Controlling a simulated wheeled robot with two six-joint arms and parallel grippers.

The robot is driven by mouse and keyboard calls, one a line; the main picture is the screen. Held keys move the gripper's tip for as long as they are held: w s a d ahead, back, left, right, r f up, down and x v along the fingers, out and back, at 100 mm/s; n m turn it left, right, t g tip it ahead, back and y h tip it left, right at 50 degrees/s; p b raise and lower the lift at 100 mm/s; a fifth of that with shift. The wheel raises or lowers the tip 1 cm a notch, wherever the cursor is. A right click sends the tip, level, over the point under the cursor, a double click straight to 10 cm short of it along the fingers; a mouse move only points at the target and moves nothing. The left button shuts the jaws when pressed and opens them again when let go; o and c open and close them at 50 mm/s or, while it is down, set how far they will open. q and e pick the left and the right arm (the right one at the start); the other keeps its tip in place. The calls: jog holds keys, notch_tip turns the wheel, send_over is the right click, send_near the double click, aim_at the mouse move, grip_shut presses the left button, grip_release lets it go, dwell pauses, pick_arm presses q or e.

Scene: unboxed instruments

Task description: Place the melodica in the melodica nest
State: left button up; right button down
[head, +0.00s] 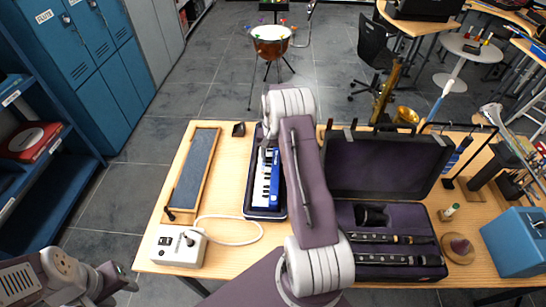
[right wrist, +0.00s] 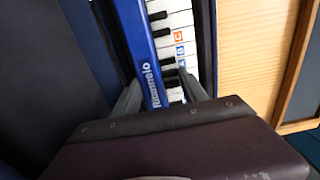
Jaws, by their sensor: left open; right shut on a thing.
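The blue melodica (head: 265,181) with white and black keys is over or inside the dark-lined melodica nest (head: 253,152), lengthwise along it. I cannot tell whether it rests on the floor of the nest. In the right wrist view, my right gripper (right wrist: 158,95) has a finger on each side of the melodica (right wrist: 143,50) and is shut on it. The nest's dark wall (right wrist: 207,40) shows beside the keys. In the head view my right arm hides this gripper and part of the melodica. My left gripper (head: 125,278) is open and empty at the lower left, off the table.
A long framed board (head: 195,170) lies left of the nest. A white box (head: 178,246) with a cable stands at the front left. An open case (head: 385,165) holding dark wind-instrument parts is on the right. A blue box (head: 518,245) stands at the right edge.

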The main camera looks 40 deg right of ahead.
aim_at(273, 158)
jog(key=c, duration=0.6)
grip_release()
notch_tip(273, 158, up, 12)
jog(key=s+a+n, duration=0.2)
jog(key=s+a, duration=0.1)
jog(key=a, duration=0.4)
jog(key=s+a+n, duration=0.2)
jog(key=s+a, duration=0.1)
jog(key=a, duration=0.4)
jog(key=s+a+n, duration=0.1)
jog(key=s+a, duration=0.1)
jog(key=s, duration=0.2)
jog(key=s+a+f+n, duration=0.1)
jog(key=s+a, duration=0.2)
jog(key=s, duration=0.1)
jog(key=s+a+n+t, duration=0.1)
jog(key=s+a, duration=0.2)
jog(key=s, duration=0.1)
jog(key=shift+s+a+f+n, duration=0.1)
jog(key=shift+s+f+n, duration=0.15)
jog(key=shift+s+n, duration=0.15)
